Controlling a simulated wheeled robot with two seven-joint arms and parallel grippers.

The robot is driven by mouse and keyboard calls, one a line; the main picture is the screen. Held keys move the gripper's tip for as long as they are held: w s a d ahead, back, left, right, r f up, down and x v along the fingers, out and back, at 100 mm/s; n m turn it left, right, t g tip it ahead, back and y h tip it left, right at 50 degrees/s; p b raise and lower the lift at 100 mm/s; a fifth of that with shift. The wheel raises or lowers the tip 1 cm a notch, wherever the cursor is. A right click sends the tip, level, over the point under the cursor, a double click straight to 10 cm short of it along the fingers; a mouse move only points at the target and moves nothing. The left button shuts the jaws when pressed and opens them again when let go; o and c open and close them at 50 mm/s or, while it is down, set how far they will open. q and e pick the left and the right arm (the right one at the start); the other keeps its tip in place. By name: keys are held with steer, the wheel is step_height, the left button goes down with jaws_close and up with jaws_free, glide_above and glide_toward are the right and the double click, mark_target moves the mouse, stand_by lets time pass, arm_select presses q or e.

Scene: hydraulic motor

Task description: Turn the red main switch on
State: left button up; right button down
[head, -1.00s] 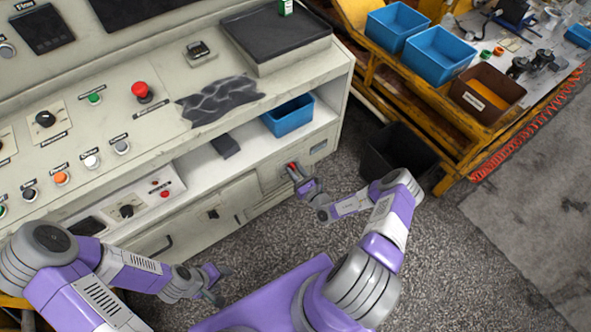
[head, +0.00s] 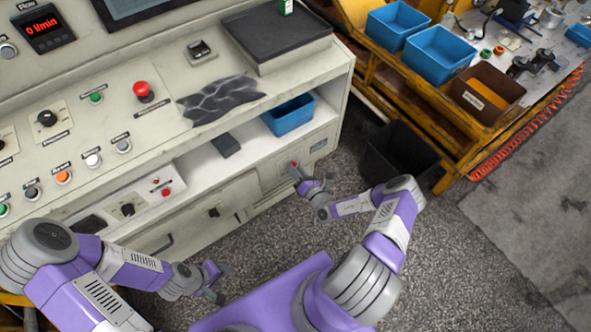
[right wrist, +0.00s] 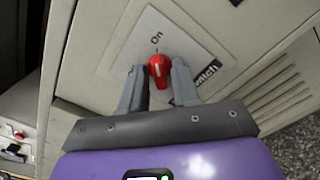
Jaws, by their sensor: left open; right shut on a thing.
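The red main switch (right wrist: 158,70) is a red knob on a pale plate on the cabinet front. Its white mark points toward the "On" label. In the head view the switch (head: 294,164) shows as a small red spot low on the cabinet. My right gripper (right wrist: 158,76) is shut on the knob, one finger on each side; it also shows in the head view (head: 299,174). My left gripper (head: 219,281) is open and empty in front of the cabinet, over the floor.
The control panel has a red emergency button (head: 143,91) and a flow display (head: 44,30) lit in red digits. A blue bin (head: 288,115) sits on the cabinet shelf.

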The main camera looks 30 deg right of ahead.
steer(key=shift+m, duration=0.3)
steer(key=c, duration=1.1)
jaws_free()
steer(key=shift+c, duration=0.2)
steer(key=s+p, duration=0.1)
steer(key=s, duration=0.6)
steer(key=shift+s+d+p, duration=0.3)
steer(key=shift+s+p, duration=0.05)
steer(key=shift+p, duration=0.05)
